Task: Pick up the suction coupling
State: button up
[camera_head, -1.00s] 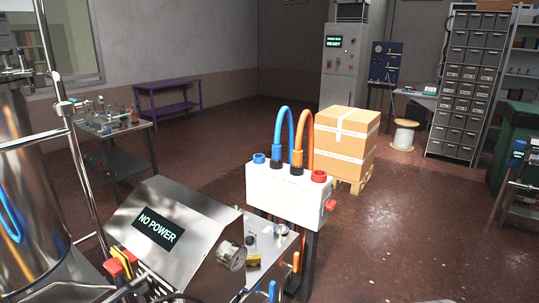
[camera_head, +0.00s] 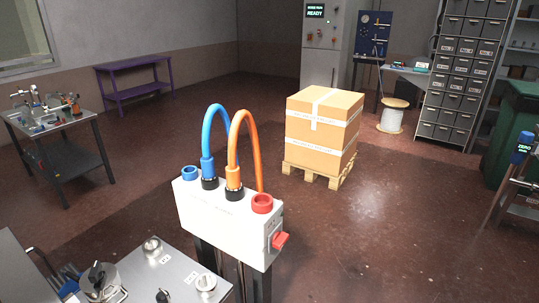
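No part clearly marked as the suction coupling shows, and I cannot tell which fitting it is. A white box (camera_head: 222,226) on a dark stand carries a blue hose (camera_head: 207,140) and an orange hose (camera_head: 237,145), each ending in a black collar on its top. A blue ring port (camera_head: 190,172) and a red ring port (camera_head: 262,203) flank them, and a red lever (camera_head: 280,241) sits on the side. Several small metal fittings (camera_head: 152,246) are on a steel surface (camera_head: 180,270) below. My gripper is not in view.
A left side table (camera_head: 72,130) holds several small parts. A purple bench (camera_head: 135,82) stands by the wall. Taped cartons (camera_head: 318,135) sit on a pallet (camera_head: 310,176), near a cable spool (camera_head: 391,117) and drawer cabinet (camera_head: 462,75).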

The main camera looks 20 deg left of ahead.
aim_at(209, 174)
jog(key=i+l, duration=0.1)
jog(key=i, duration=0.6)
jog(key=i+l+z, duration=0.1)
jog(key=i, duration=0.55)
jog(key=i+u, duration=0.25)
jog(key=u, duration=0.2)
jog(key=i+u, duration=0.3)
jog(key=u, duration=0.15)
jog(key=i+l+u, duration=0.15)
jog(key=u, duration=0.3)
jog(key=i+u, duration=0.2)
jog(key=u, duration=0.2)
jog(key=i+u, duration=0.15)
jog(key=u, duration=0.25)
jog(key=i+l+u, duration=0.1)
jog(key=u, duration=0.3)
jog(key=i+l+u, duration=0.2)
jog(key=u, duration=0.2)
jog(key=i+l+u, duration=0.45)
jog(key=u, duration=0.15)
jog(key=i, duration=0.1)
